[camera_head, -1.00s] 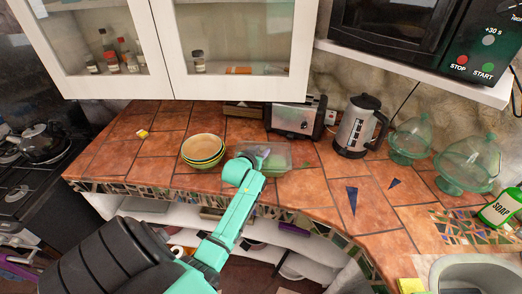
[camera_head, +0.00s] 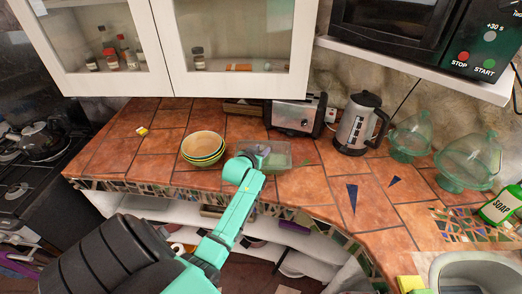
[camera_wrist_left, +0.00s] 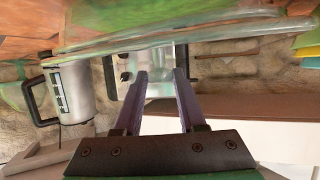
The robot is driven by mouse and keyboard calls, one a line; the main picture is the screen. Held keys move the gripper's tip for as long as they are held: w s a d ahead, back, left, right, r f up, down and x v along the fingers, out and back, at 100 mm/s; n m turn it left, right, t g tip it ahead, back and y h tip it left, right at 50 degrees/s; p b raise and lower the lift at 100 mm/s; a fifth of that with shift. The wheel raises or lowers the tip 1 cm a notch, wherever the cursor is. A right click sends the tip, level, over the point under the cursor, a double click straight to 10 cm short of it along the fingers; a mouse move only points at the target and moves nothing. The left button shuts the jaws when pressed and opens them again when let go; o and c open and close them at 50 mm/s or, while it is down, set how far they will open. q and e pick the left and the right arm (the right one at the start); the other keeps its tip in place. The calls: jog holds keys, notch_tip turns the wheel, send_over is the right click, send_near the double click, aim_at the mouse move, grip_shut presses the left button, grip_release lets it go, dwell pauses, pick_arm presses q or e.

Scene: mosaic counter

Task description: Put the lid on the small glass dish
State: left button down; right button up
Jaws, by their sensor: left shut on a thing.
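The small glass dish (camera_head: 279,163) is clear and rectangular, on the counter in front of the toaster. My left gripper (camera_head: 262,154) is at its left side in the head view. In the left wrist view, which is upside down, the gripper (camera_wrist_left: 160,78) is shut on a clear glass piece (camera_wrist_left: 160,84), seemingly the lid's grip. Broad clear glass edges (camera_wrist_left: 215,36) run just beyond it. Lid and dish blend together, so I cannot tell whether the lid touches the rim. My right gripper is not in view.
Stacked bowls (camera_head: 203,147) stand left of the dish. The toaster (camera_head: 297,114) is behind it, and the kettle (camera_head: 357,125) is at the right. Two covered green glass stands (camera_head: 408,140) (camera_head: 468,163) are farther right.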

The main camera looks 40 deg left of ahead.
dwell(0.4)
pick_arm(q)
grip_release()
jog(key=shift+f, duration=0.1)
notch_tip(320, 180, up, 3)
jog(key=p, duration=0.3)
notch_tip(320, 180, up, 2)
jog(key=shift+p, duration=0.85)
jog(key=shift+r, duration=1.05)
